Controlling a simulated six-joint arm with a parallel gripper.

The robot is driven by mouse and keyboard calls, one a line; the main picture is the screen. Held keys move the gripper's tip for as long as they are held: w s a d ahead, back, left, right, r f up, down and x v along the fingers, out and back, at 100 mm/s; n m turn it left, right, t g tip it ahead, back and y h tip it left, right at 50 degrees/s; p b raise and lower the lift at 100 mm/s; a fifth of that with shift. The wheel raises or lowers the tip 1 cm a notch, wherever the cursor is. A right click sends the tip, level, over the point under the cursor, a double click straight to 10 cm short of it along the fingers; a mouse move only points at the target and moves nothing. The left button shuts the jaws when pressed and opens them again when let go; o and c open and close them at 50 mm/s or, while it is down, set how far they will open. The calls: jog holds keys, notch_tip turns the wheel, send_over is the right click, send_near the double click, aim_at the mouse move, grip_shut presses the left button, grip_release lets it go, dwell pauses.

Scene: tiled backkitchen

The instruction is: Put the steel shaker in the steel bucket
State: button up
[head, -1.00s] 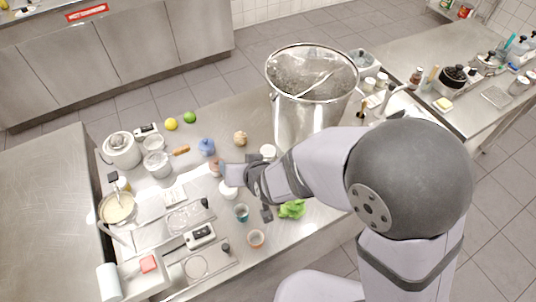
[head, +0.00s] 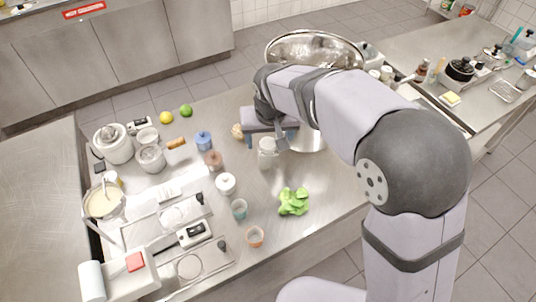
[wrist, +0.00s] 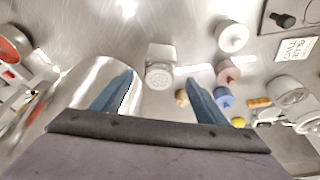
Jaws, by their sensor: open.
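The steel shaker (head: 267,153) stands upright on the steel counter, in front of the steel bucket. In the wrist view its perforated lid (wrist: 159,75) shows between and a little beyond my fingertips. My gripper (head: 271,138) is open and empty, with its fingers pointing down just behind and above the shaker; I cannot tell whether they touch it. The large steel bucket (head: 308,38) stands behind my arm, which hides much of its wall. Its shiny wall also shows at the left of the wrist view (wrist: 88,82).
A beige bulb (head: 237,131) sits left of my gripper. Left of the shaker are a brown jar (head: 213,161), a blue jar (head: 203,141) and a white jar (head: 225,184). Bare counter surrounds the lettuce.

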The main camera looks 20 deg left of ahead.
aim_at(268, 143)
jog(key=shift+w+p+x, duration=0.2)
jog(key=shift+p+x, duration=1.4)
jog(key=shift+x, duration=2.05)
jog(key=shift+r, duration=0.15)
jog(key=c, duration=1.3)
jog(key=shift+r, duration=0.2)
jog(key=shift+c, duration=0.2)
jog(key=shift+r+b, duration=0.3)
jog(key=shift+r, duration=0.2)
notch_tip(268, 143, up, 6)
jog(key=shift+f+b, duration=0.1)
jog(key=shift+b, duration=0.9)
jog(key=s+d+b, duration=0.6)
jog(key=s+d, duration=0.6)
jog(key=shift+s+d+f, duration=0.1)
jog(key=shift+s+d, duration=0.25)
